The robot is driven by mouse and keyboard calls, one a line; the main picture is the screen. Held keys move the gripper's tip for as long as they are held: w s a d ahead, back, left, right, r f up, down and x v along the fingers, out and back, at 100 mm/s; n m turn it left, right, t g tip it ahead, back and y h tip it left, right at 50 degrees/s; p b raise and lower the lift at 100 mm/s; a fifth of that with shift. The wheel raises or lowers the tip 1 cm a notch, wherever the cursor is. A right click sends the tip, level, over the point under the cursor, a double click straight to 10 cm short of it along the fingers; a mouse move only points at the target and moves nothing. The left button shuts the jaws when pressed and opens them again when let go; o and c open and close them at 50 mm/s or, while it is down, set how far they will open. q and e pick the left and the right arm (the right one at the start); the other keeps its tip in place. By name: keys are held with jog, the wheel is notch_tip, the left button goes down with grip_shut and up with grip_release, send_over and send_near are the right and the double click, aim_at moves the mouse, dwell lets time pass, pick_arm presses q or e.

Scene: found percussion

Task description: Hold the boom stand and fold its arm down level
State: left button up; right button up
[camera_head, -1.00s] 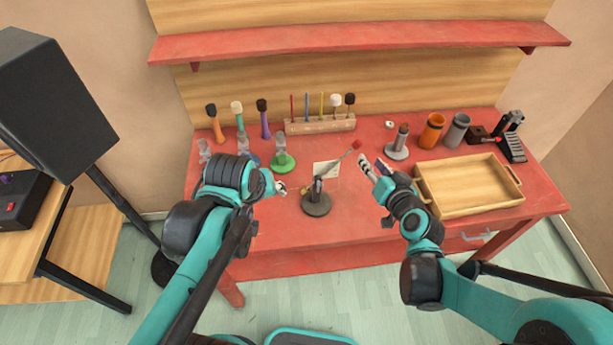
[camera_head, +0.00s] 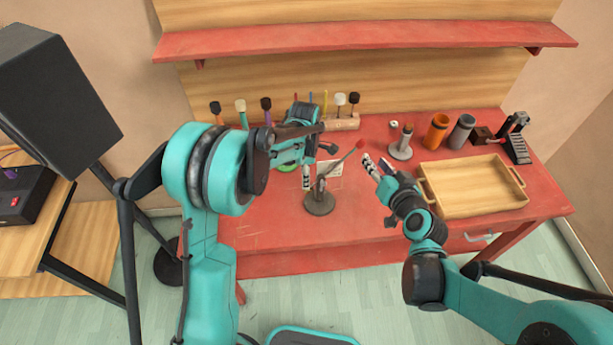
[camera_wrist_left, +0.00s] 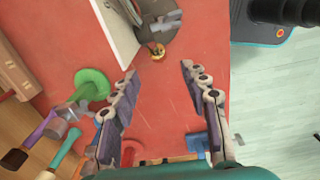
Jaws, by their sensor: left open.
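The boom stand has a dark round base (camera_head: 319,203) and a short post on the table's front middle. In the left wrist view, part of the base (camera_wrist_left: 172,40) and a brass knob (camera_wrist_left: 157,51) show near the top. My left gripper (camera_wrist_left: 159,70) is open and empty, with its fingertips pointing toward the knob and apart from it. My right gripper (camera_head: 375,160) looks open and empty, just right of the stand's arm. The left forearm hides part of the table.
A white card (camera_head: 335,170) stands behind the post. A green-based holder (camera_wrist_left: 92,85) lies near my left fingers. Several mallets stand at the back. A wooden tray (camera_head: 428,192) fills the right side. The table front beside the stand is clear.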

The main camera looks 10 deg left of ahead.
pick_arm(q)
jog(key=shift+w+d+f+n, duration=0.1)
jog(key=shift+w+f+n, duration=0.1)
jog(key=shift+f, duration=0.25)
jog(key=shift+w+d+f+n, duration=0.1)
jog(key=shift+f+n, duration=0.1)
jog(key=shift+f, duration=0.25)
notch_tip(320, 180, down, 8)
jog(key=shift+r, duration=0.15)
jog(key=shift+c, duration=0.3)
grip_shut()
